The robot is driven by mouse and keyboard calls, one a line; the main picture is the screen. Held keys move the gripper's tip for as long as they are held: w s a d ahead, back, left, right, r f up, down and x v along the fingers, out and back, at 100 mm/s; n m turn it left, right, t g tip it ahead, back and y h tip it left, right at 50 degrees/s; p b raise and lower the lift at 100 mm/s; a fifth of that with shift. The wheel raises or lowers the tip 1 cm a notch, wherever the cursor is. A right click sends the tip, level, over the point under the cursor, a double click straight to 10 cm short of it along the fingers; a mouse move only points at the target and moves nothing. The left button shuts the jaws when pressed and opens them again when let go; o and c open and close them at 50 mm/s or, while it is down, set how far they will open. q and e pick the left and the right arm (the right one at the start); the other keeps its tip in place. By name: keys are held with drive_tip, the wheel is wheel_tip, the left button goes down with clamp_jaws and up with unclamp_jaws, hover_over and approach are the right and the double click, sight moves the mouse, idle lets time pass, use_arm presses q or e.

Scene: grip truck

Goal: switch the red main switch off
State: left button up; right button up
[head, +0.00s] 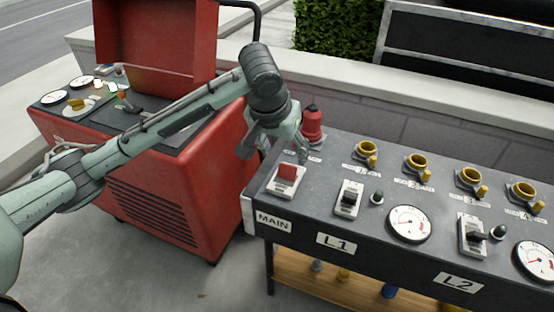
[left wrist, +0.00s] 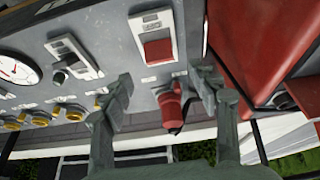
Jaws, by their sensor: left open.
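The red main switch (head: 287,173) is a red rocker in a pale plate at the left end of the dark panel (head: 325,165), above the MAIN label (head: 273,222). It also shows in the left wrist view (left wrist: 158,50), beyond my fingertips and between their lines. My left gripper (head: 273,150) is open and empty, just behind and above the switch; I see no contact. In the left wrist view its two fingers (left wrist: 163,88) stand wide apart. A red plug (head: 312,125) stands behind the switch and shows between the fingers (left wrist: 172,105). My right gripper is out of view.
Black switches L1 (head: 349,198) and L2 (head: 474,236), dials (head: 409,223) and several yellow sockets (head: 367,150) lie right of the main switch. A red machine (head: 190,185) with an open lid stands close on the left. A low wall (head: 430,130) runs behind the panel.

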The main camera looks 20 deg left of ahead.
sight(288, 167)
use_arm(q)
drive_tip(key=x, duration=0.7)
drive_tip(key=shift+f, duration=0.15)
drive_tip(key=shift+c, duration=0.3)
drive_tip(key=c, duration=1.1)
